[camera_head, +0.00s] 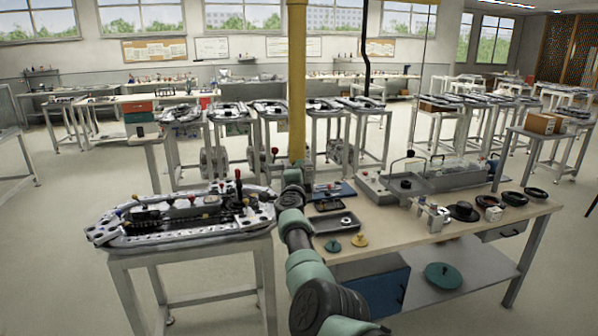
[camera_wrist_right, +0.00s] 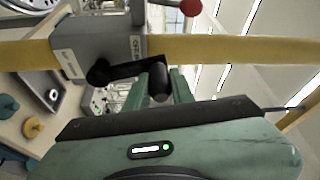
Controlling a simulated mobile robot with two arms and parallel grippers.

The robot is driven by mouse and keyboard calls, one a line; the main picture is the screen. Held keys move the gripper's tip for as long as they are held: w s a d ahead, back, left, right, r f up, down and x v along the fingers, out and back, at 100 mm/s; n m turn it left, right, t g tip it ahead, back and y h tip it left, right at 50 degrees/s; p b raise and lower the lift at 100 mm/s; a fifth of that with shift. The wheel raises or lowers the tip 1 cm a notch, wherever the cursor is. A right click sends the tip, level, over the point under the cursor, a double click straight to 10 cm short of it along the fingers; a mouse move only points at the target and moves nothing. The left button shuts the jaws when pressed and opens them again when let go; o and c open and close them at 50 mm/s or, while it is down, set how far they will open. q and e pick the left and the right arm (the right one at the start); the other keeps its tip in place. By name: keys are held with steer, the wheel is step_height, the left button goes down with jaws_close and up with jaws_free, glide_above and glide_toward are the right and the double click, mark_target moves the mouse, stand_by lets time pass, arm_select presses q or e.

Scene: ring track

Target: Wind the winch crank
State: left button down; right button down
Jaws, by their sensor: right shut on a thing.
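The winch crank (camera_wrist_right: 125,70) shows in the right wrist view as a black arm running from a round hub to a dark handle (camera_wrist_right: 158,72). Its hub sits by a grey winch housing (camera_wrist_right: 95,40) on the yellow post, which crosses the view as a band. My right gripper (camera_wrist_right: 160,86) is shut on the crank handle, with one green finger on each side. In the head view my right arm rises from the bottom to the yellow post (camera_head: 297,75); the crank and fingertips are hidden there. My left gripper is not in view.
A workbench (camera_head: 400,238) with trays and round dark parts stands right of the post. A table with a ring-shaped metal track (camera_head: 180,235) stands left. A red ball knob (camera_wrist_right: 190,7) is near the winch in the wrist view. Open floor (camera_head: 80,260) lies far left.

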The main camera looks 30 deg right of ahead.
steer(key=shift+s+d+r, duration=0.1)
steer(key=shift+d+r, duration=0.25)
steer(key=shift+r, duration=0.1)
steer(key=c, duration=1.3)
jaws_free()
steer(key=shift+o, duration=0.5)
steer(key=shift+f, duration=0.3)
steer(key=shift+a, duration=0.3)
steer(key=shift+s+a+p, duration=0.2)
steer(key=shift+p, duration=0.15)
steer(key=p+v, duration=0.2)
steer(key=v, duration=0.4)
steer(key=shift+s, duration=0.6)
